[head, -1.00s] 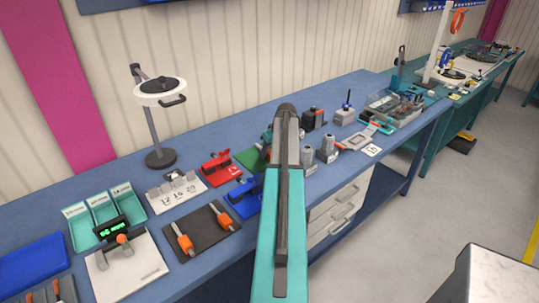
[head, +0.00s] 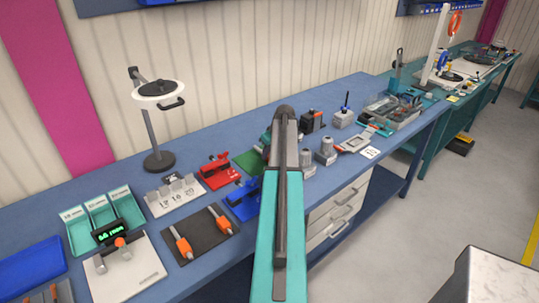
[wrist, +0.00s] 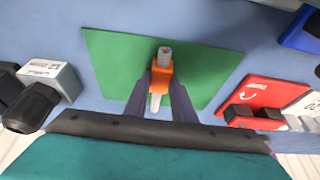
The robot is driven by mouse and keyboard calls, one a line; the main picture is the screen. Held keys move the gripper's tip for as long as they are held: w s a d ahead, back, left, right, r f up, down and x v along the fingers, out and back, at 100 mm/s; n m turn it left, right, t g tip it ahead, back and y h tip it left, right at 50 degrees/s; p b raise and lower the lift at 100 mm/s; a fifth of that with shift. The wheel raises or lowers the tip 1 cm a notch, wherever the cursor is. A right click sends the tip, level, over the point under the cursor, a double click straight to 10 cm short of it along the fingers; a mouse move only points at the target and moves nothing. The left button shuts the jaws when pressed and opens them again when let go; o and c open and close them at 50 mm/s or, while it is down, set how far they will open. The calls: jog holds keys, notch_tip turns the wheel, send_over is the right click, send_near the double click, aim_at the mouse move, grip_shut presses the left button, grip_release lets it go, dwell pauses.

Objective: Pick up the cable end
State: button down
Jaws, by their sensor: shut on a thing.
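The cable end (wrist: 160,76) shows in the wrist view as an orange collar with a grey tip and a pale piece below it. My gripper (wrist: 161,88) is shut on the orange collar, with one dark finger on each side. The cable end is over the green mat (wrist: 110,65); I cannot tell whether it touches the mat. In the head view my own arm hides the cable end and most of my gripper. Part of the green mat (head: 249,160) shows just left of the arm.
Beside the mat are a red tool (wrist: 250,97) and, on the other side, a grey labelled block with a black knob (wrist: 35,103). In the head view, a blue tool (head: 243,198) stands close left of my arm. Grey fittings (head: 326,151) stand close right on the blue bench (head: 215,135).

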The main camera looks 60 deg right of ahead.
notch_tip(320, 180, up, 10)
jog(key=b, duration=0.3)
dwell(0.4)
dwell(0.6)
